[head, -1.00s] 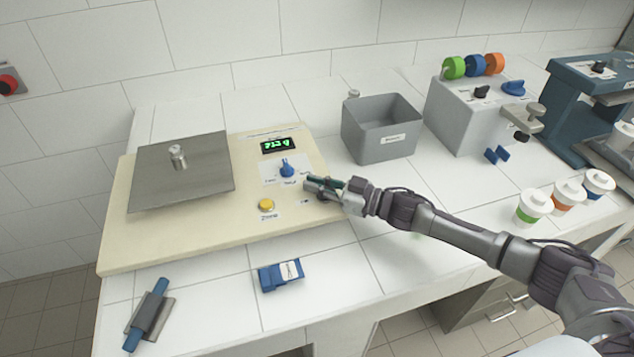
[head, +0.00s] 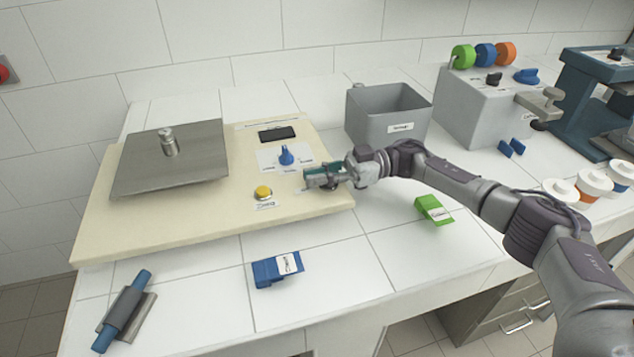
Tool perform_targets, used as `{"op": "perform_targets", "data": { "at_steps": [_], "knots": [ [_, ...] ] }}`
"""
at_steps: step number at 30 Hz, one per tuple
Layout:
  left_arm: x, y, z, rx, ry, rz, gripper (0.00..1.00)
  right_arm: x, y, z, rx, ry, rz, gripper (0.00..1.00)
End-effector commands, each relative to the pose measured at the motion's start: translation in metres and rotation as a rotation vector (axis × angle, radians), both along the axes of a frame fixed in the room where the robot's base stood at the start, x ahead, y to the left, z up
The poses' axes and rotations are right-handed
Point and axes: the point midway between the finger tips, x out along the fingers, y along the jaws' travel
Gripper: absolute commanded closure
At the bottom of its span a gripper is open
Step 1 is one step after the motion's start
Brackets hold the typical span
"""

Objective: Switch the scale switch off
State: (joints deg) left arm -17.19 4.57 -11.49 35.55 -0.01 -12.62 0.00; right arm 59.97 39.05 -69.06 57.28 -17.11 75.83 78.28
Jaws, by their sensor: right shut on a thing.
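The scale (head: 210,222) is a wide cream board with a grey metal plate (head: 140,179) on its left. A small metal weight (head: 169,142) stands on the plate. The display (head: 278,133) is dark. A blue knob (head: 286,156) sits below the display and a yellow button (head: 264,192) below that. My right gripper (head: 308,179) is at the right part of the board, right of the button and below the knob. It is shut on the scale switch, which its fingers hide. My left gripper is out of view.
A grey bin (head: 385,128) stands behind my right arm. A grey machine (head: 490,110) with coloured rolls is at the back right. Lidded cups (head: 594,180) stand at right.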

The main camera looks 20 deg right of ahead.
Motion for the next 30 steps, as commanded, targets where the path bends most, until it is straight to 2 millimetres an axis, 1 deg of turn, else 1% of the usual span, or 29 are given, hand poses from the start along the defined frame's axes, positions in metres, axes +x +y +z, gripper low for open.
{"op": "perform_targets", "data": {
  "at_steps": [3, 16, 17, 18, 21, 30],
  "knots": [
    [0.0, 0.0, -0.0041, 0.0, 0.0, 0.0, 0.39, -0.0006, 0.0009, -0.0009, 0.001, 0.0, 0.018, 1.0],
    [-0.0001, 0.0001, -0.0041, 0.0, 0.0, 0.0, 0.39, -0.0012, 0.0011, 0.0, 0.001, 0.0, 0.025, 1.0],
    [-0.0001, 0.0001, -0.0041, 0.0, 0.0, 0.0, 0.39, -0.0012, 0.0012, 0.0, 0.001, 0.0, 0.025, 0.84],
    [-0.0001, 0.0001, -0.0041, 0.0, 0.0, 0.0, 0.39, -0.0013, 0.0012, 0.0, 0.001, 0.0, 0.025, 0.77],
    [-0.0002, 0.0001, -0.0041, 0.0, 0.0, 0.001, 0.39, -0.0011, 0.001, 0.0, 0.001, 0.0, 0.024, 0.62],
    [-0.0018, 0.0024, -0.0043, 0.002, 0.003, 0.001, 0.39, -0.0007, -0.0004, 0.0, 0.001, 0.0, 0.023, 0.62]
  ]
}}
